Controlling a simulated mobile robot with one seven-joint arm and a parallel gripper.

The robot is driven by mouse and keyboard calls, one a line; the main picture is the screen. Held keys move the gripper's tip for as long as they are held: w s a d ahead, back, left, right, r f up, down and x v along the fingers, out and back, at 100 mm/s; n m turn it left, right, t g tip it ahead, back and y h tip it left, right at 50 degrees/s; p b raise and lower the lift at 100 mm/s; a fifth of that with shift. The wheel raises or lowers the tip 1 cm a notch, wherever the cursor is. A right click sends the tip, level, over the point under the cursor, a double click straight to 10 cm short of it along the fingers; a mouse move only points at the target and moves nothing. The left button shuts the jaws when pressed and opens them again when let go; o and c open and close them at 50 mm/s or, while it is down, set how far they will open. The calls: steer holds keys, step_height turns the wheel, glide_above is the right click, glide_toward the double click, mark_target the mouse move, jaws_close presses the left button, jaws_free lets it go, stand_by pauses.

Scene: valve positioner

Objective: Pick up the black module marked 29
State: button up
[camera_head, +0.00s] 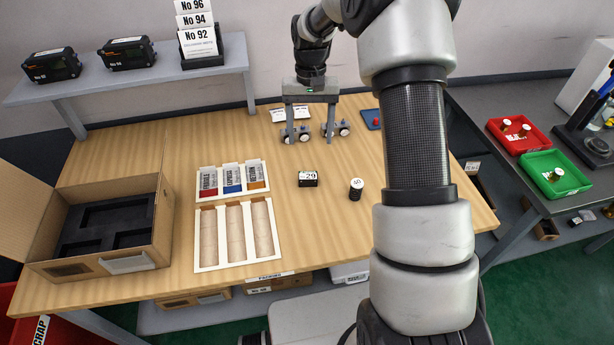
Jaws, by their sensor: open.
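The black module marked 29 (308,180) lies on the wooden table, a small dark block with a white label on top. My gripper (310,135) is open, its two fingers pointing down toward the back of the table. It is behind the module in the picture and apart from it. Small dark parts with round fittings, one at the left finger (292,134) and one at the right finger (341,128), show close to the fingers. I cannot tell whether the fingers touch them.
A black cylinder with a white top (356,189) stands right of the module. An open cardboard box (150,235) is at far left. My arm hides the table's right side.

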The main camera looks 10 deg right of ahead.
glide_above(308, 175)
steer(key=f, duration=0.9)
steer(key=shift+d+f, duration=0.1)
steer(key=shift+d, duration=0.15)
steer(key=shift+a+f+p, duration=0.15)
steer(key=shift+f+p, duration=0.05)
steer(key=shift+f, duration=1.2)
steer(key=shift+a+f+p, duration=0.1)
steer(key=shift+f+p, duration=0.1)
steer(key=shift+f, duration=1.15)
steer(key=shift+w, duration=0.1)
steer(key=c, duration=1.2)
